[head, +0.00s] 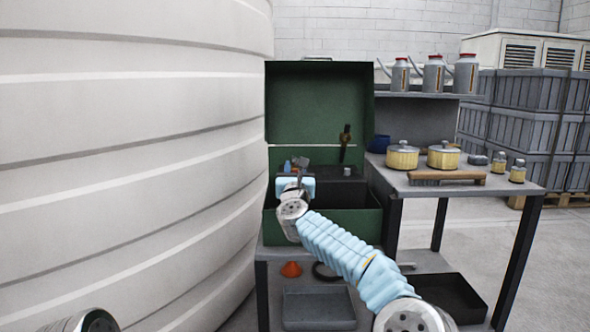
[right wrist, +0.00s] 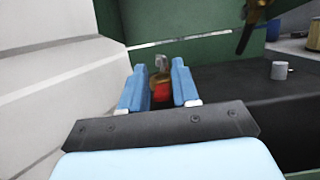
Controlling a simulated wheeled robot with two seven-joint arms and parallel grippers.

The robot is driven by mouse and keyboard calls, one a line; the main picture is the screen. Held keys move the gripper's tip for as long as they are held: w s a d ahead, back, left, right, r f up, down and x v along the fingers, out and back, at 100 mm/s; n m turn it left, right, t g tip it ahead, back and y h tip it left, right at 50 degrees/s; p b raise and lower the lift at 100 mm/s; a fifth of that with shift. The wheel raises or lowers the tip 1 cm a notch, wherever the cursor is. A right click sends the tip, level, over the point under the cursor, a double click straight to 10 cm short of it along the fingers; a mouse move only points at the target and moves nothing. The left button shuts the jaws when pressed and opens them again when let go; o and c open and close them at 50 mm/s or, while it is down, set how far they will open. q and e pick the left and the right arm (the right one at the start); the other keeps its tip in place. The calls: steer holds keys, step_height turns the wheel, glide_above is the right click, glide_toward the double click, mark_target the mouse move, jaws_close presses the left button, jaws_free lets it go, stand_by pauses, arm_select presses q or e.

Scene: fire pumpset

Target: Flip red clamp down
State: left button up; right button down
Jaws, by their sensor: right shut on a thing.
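The red clamp (right wrist: 162,93) shows in the right wrist view as a small red piece below a brownish metal part, between the two blue fingers of my right gripper (right wrist: 158,80). The gripper is shut on it. In the head view my right gripper (head: 296,170) reaches into the open green box (head: 318,103), at the left part of its dark inner unit (head: 340,188). The clamp's red part is hidden there by the gripper, and its exact tilt is hard to tell. My left gripper is out of view.
A large pale ribbed tank (head: 130,150) stands close on the left. A thin rod (head: 325,146) crosses the box opening, with a dark-handled part (head: 345,140) upright near it. A table with pots (head: 402,157) stands to the right. Open floor lies at the right.

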steer(key=shift+f, duration=0.15)
steer(key=c, duration=0.9)
jaws_free()
steer(key=shift+s, duration=0.1)
steer(key=shift+s+f+b, duration=0.1)
steer(key=shift+s+b, duration=0.1)
steer(key=shift+b, duration=0.15)
steer(key=b+v, duration=0.2)
steer(key=v, duration=0.2)
steer(key=shift+f, duration=0.1)
steer(key=v, duration=0.9)
steer(key=shift+s, duration=0.1)
